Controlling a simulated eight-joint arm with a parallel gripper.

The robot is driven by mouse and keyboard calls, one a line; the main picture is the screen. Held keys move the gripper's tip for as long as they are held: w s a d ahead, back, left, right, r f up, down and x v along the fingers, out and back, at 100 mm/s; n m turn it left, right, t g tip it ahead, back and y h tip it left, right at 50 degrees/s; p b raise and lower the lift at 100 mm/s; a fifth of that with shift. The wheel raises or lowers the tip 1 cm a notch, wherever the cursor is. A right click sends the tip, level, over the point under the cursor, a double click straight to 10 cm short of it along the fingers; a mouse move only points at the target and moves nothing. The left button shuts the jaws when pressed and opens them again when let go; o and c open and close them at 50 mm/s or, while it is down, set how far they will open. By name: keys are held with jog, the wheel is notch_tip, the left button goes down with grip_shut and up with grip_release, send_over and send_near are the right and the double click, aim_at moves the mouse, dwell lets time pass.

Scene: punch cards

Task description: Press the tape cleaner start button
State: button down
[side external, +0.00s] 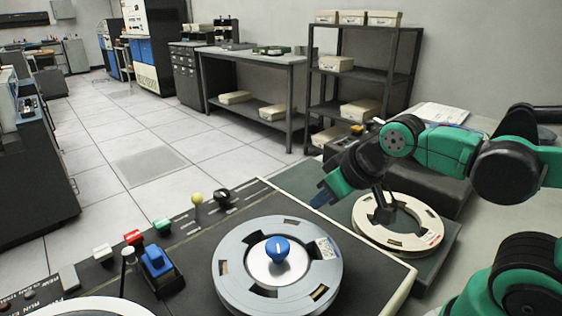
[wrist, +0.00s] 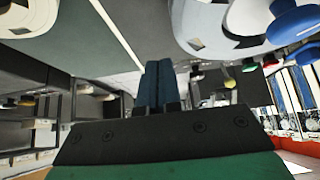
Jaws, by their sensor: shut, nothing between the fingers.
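The tape machine's dark panel (side external: 185,228) carries a row of controls along its back edge: a white button (side external: 102,252), a red button (side external: 134,237), a green button (side external: 162,223), a yellow ball-topped lever (side external: 197,199) and a black knob (side external: 222,195). Lettering at the lower left is too small to read surely, so I cannot tell which button is the start. My gripper (side external: 322,198) has blue fingers, closed together and empty, in the air right of the controls, apart from them. In the wrist view the fingers (wrist: 160,85) point toward the panel; the green button (wrist: 250,65) shows beyond, at right.
A grey reel (side external: 231,262) with a blue hub knob (side external: 277,249) lies on the panel. A blue rocker (side external: 156,262) stands near the front left. A cream reel (side external: 420,222) lies beneath my arm. A shelf (side external: 395,75) and a bench (side external: 255,57) stand behind, with open floor between.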

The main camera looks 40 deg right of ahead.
dwell(0.3)
jog(key=w+a+r, duration=0.1)
jog(key=w+a, duration=0.1)
jog(key=w+a+r, duration=0.2)
jog(key=a, duration=0.1)
jog(key=w+a+r, duration=0.2)
jog(key=w, duration=0.1)
jog(key=shift+a, duration=0.25)
jog(key=w+a+r+t, duration=0.1)
jog(key=w+a, duration=0.1)
jog(key=a, duration=0.3)
jog(key=w+a+r, duration=0.1)
jog(key=w+a, duration=0.1)
jog(key=a, duration=0.4)
jog(key=shift+w+r+t, duration=0.2)
jog(key=shift+r+t, duration=0.05)
jog(key=shift+t, duration=0.15)
send_over(165, 225)
notch_tip(165, 225, down, 7)
jog(key=shift+f, duration=0.15)
notch_tip(165, 225, down, 3)
jog(key=shift+f, duration=0.45)
jog(key=shift+f, duration=0.1)
